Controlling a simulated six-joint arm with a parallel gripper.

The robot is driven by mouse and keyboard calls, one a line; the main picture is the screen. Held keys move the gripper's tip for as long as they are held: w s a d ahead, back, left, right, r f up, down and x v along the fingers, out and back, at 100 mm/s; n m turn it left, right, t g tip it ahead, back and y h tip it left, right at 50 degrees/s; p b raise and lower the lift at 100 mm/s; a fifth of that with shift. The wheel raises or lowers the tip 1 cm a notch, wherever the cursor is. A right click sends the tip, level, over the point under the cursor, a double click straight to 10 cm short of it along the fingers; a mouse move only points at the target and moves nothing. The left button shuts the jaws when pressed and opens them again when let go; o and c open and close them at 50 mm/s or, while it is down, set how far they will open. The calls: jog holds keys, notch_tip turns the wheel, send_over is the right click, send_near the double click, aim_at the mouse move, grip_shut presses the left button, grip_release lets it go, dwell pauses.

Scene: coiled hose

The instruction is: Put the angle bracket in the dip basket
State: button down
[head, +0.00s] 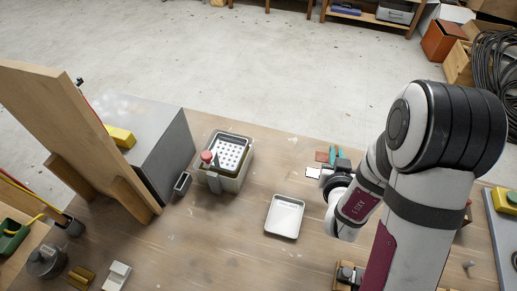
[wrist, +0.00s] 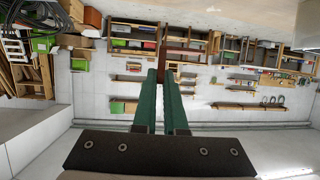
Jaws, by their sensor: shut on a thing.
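My gripper (head: 332,153), with green fingers, is raised above the right part of the bench. In the wrist view its fingers (wrist: 161,73) are close together on a reddish-brown piece (wrist: 184,51) at their tips. The same reddish-brown piece (head: 321,156) shows just left of the fingers in the head view. I take it to be the angle bracket; its full shape is not clear. The dip basket (head: 232,142), pale and perforated, sits in a grey tub (head: 231,184) left of my gripper, with a red-knobbed handle (head: 207,157) at its left side.
An empty white tray (head: 285,217) lies between the tub and my arm. A grey box (head: 160,130) and an upright wooden board (head: 70,120) stand left of the tub. A small white square (head: 312,172) is near my gripper. Bare bench surrounds the tray.

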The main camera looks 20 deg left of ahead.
jog(key=w+a+r+n+g+y, duration=0.1)
jog(key=a+r+n+y, duration=0.35)
jog(key=a, duration=0.45)
jog(key=n+g+y, duration=0.3)
jog(key=n+y, duration=0.1)
send_over(235, 155)
jog(key=shift+m, duration=0.25)
notch_tip(235, 155, down, 5)
jog(key=shift+d, duration=0.1)
notch_tip(235, 155, down, 4)
jog(key=shift+f, duration=0.2)
jog(key=c, duration=1)
grip_release()
